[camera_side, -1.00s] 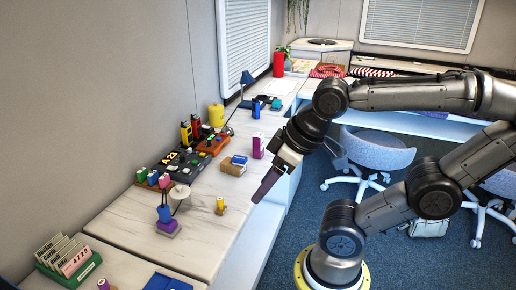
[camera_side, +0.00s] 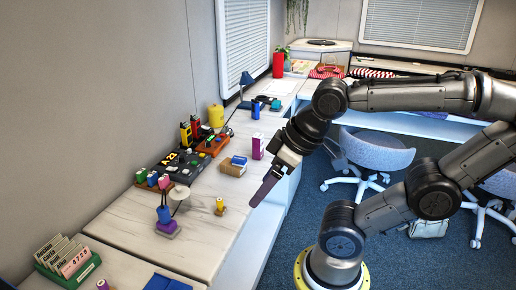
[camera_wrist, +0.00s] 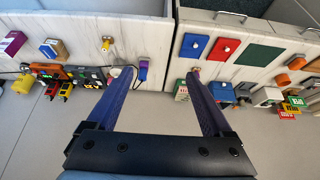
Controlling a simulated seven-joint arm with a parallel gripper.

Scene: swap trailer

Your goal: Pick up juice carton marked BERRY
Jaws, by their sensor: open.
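A tall purple carton (camera_side: 258,146) with a white face stands upright near the front edge of the white counter, just left of my arm in the side view. It appears to be the juice carton, but no BERRY marking is readable. A purple box at the left edge of the wrist view (camera_wrist: 13,42) seems to be the same carton. My gripper (camera_side: 254,203) is empty and apart from it, pointing down and left past the counter's front edge. In the wrist view, the two fingers of my gripper (camera_wrist: 160,73) are spread wide with nothing between them.
A brown box with a blue item (camera_side: 234,165) lies left of the carton. Radios and chargers (camera_side: 186,160) line the wall. The counter's front strip is mostly clear.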

